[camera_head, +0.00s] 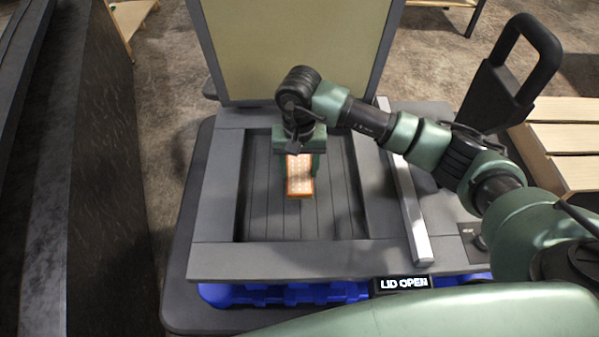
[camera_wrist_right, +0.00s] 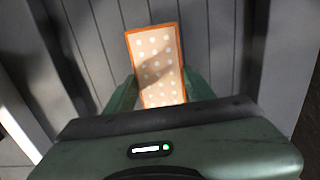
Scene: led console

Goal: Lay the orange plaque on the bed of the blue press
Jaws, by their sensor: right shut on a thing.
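The orange plaque (camera_head: 299,177) has a pale face with white dots and an orange rim. It also shows in the wrist view (camera_wrist_right: 158,62), between the green fingers. My right gripper (camera_head: 300,172) is shut on the plaque and holds it over the grey slatted bed (camera_head: 262,215) of the press. I cannot tell whether the plaque touches the bed. The press has a grey frame (camera_head: 270,262), blue parts (camera_head: 285,294) under its front edge and a raised lid (camera_head: 295,50). Its display (camera_head: 403,283) reads "LID OPEN". My left gripper is not in view.
A silver bar (camera_head: 407,205) lies along the right of the frame. A black handle (camera_head: 520,65) stands at the upper right, near wooden slats (camera_head: 565,138). A dark panel (camera_head: 105,170) stands at the left. The bed around the plaque is clear.

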